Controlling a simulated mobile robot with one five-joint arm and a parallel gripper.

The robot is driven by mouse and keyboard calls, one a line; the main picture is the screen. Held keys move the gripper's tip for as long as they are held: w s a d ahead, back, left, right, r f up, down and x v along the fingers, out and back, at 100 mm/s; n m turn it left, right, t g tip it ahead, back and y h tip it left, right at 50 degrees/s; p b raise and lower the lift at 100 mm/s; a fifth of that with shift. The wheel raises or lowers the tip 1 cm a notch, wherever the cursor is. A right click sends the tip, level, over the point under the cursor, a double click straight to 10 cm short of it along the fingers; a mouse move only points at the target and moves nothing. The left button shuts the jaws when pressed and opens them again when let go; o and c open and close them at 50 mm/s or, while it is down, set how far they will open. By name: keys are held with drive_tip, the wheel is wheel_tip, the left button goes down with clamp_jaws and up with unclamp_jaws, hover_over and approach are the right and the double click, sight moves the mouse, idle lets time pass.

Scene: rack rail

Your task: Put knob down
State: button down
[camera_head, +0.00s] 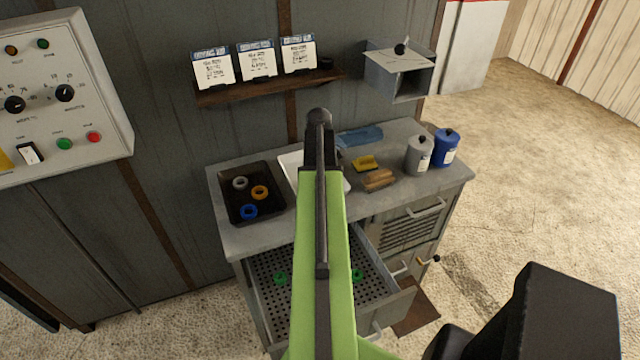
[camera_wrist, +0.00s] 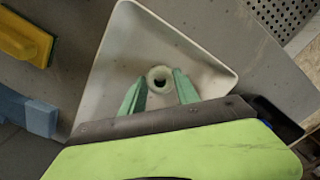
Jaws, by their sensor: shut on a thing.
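The knob (camera_wrist: 159,79) is a pale, ring-shaped piece with a dark centre, seen in the wrist view. My gripper (camera_wrist: 160,82) has its two green fingers closed on either side of it. Behind the knob is a white tray (camera_wrist: 205,67) with raised walls; I cannot tell whether the knob touches its floor. In the head view the white tray (camera_head: 291,160) stands on the grey bench top, mostly covered by my green arm. The fingers and the held knob are hidden there.
A yellow block (camera_head: 365,163), wooden pieces (camera_head: 378,180), a blue cloth (camera_head: 360,136), and grey (camera_head: 418,156) and blue (camera_head: 445,148) canisters are right. An open perforated drawer (camera_head: 262,268) juts out below.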

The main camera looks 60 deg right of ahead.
drive_tip(key=shift+f, duration=0.25)
drive_tip(key=c, duration=0.9)
unclamp_jaws()
drive_tip(key=shift+r, duration=0.1)
wheel_tip(320, 180, up, 12)
drive_tip(key=p, duration=1.2)
drive_tip(key=shift+r, duration=0.15)
